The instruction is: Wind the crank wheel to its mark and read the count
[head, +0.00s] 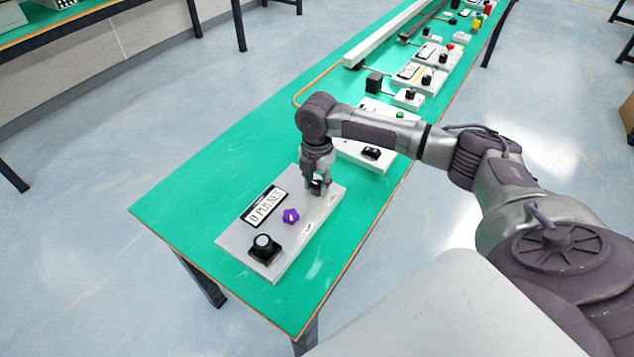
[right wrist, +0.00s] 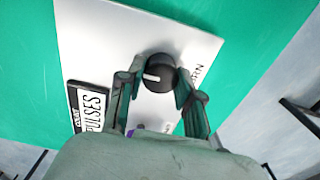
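A light grey panel (head: 235,240) lies on the green table, with a display reading "0 PULSES" (head: 264,206). The display shows partly in the right wrist view (right wrist: 90,108). A round black knob (right wrist: 159,74) with a white pointer line stands near the panel's far end; the line points left in the right wrist view. My right gripper (right wrist: 157,82) reaches down around this knob, one finger on each side. A gap shows at the left finger; the right finger is close to or touching the knob. In the head view my right gripper (head: 318,186) mostly hides the knob. My left gripper is out of view.
A purple star-shaped knob (head: 291,216) and a large black round knob on a dark square base (head: 264,248) sit on the same panel. Another panel (head: 363,158) lies just beyond. More small devices line the table behind. Bare green table (head: 205,190) is left of the panel.

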